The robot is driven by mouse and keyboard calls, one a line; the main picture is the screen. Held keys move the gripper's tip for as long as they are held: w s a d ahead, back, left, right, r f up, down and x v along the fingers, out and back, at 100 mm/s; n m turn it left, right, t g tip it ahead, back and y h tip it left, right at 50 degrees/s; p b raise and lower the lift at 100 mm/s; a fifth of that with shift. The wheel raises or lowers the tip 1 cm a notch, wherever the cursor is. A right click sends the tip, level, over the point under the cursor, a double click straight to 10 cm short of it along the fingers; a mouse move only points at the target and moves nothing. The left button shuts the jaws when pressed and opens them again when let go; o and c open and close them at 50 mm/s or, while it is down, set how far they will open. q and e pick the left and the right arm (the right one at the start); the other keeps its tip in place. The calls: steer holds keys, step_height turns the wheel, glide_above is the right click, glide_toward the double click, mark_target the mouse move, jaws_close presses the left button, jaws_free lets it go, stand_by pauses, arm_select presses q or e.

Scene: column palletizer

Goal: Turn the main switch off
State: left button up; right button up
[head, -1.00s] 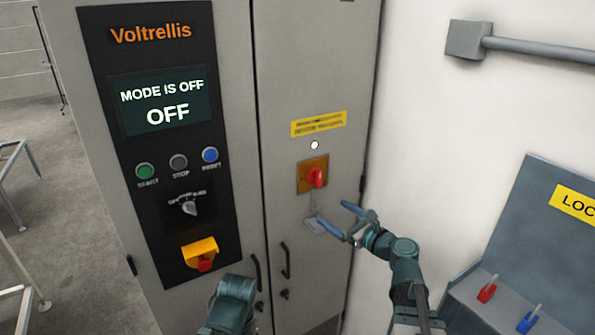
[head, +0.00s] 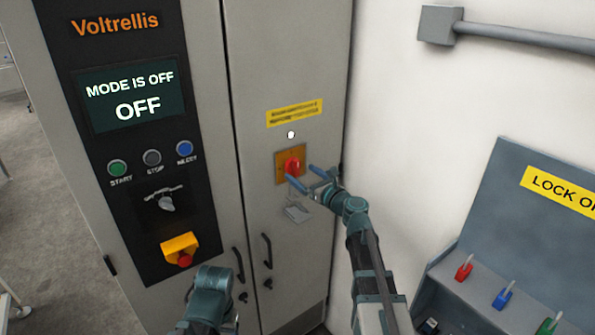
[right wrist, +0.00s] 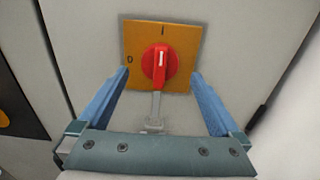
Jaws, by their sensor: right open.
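The main switch is a red rotary knob (head: 291,165) on an orange plate (head: 280,178) on the cabinet's right door. In the right wrist view the knob (right wrist: 160,64) has its white mark upright, toward the "I"; the "0" is at the plate's left. My right gripper (head: 300,172) is open in front of the switch. In the right wrist view its blue fingers (right wrist: 158,77) reach up on either side of the knob's lower part, with gaps to it. Contact is not visible. Part of my left arm shows at the bottom, but no left fingers are visible.
A grey tag-like piece (head: 298,212) hangs below the switch. Left of it is a control panel with a screen (head: 133,97) reading "MODE IS OFF OFF". A grey lockout board (head: 500,235) with red, blue and green pieces stands at the right. Door handles (head: 267,250) are below.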

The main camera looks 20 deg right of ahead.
mark_target(298, 170)
steer(key=shift+x, duration=1.6)
steer(key=c, duration=1.3)
steer(key=shift+c, duration=0.2)
